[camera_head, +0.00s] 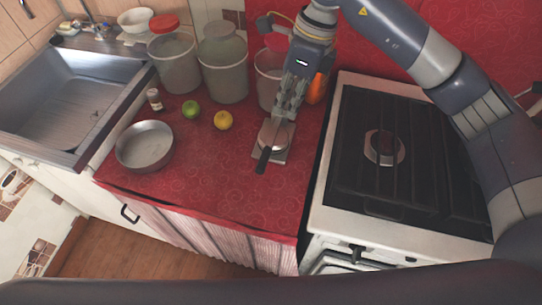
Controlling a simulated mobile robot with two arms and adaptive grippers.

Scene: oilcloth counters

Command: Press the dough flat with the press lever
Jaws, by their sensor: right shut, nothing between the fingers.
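The dough press (274,138) stands on the red counter near the stove. It has a round metal plate, a flat base and a black lever handle (263,160) that points toward the counter's front edge. My right gripper (279,118) is shut and empty, pointing down at the back of the press. I cannot tell whether it touches the plate. The dough is not visible; the press plate and gripper cover that area. My left gripper is not in view.
A metal pan (145,147), a green apple (190,108), a yellow fruit (223,120) and a small jar (154,99) lie to the left. Large canisters (222,67) stand behind. The stove (335,210) is at the right. The front counter is clear.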

